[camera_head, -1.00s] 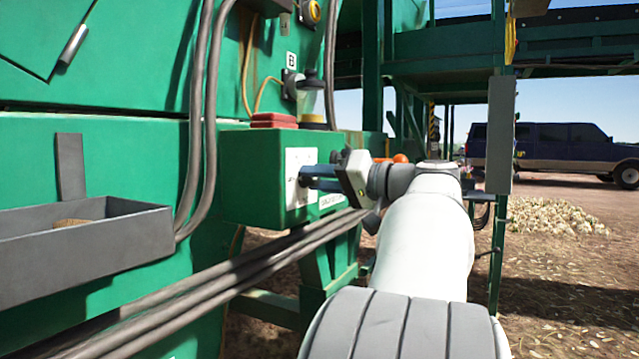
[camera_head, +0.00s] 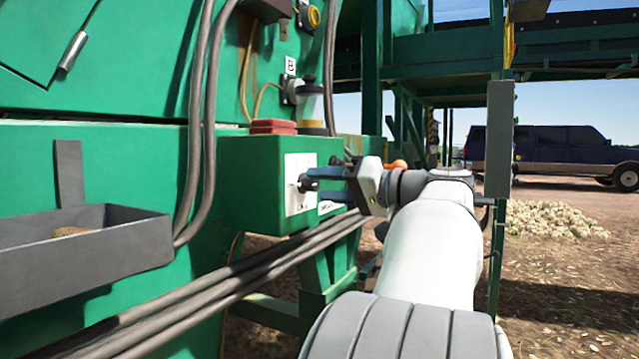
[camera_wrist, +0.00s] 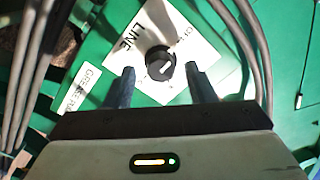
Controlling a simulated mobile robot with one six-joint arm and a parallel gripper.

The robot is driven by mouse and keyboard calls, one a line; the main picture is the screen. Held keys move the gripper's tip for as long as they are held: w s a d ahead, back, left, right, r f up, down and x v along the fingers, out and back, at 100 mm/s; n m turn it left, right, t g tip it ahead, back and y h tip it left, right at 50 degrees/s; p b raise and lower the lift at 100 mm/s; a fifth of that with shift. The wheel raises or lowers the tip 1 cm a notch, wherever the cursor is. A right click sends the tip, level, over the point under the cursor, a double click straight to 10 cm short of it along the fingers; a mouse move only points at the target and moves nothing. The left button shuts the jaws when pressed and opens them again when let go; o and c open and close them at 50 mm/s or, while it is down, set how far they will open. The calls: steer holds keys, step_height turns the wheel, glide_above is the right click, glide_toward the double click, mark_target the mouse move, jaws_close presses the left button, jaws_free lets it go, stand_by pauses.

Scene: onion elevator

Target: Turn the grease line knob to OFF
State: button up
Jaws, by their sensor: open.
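The grease line knob (camera_wrist: 160,65) is a round black knob with a white pointer mark, set on a white label plate (camera_wrist: 182,32) marked "LINE". In the wrist view its pointer slants up to the right. My gripper (camera_wrist: 160,80) is open, with one finger on each side of the knob and a visible gap to both. In the head view my gripper (camera_head: 310,182) faces the plate on the front of the green box (camera_head: 250,180). The knob (camera_head: 303,183) is partly hidden there by the fingers.
Grey cables (camera_head: 250,268) run below the box and others hang down at its left. A grey tray (camera_head: 90,245) is fixed to the green wall at left. A red block (camera_head: 274,126) sits on the box. Open ground lies at right.

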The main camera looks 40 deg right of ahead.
steer(key=p+v, duration=0.1)
steer(key=v, duration=0.4)
steer(key=shift+s+d, duration=0.15)
steer(key=shift+s, duration=0.2)
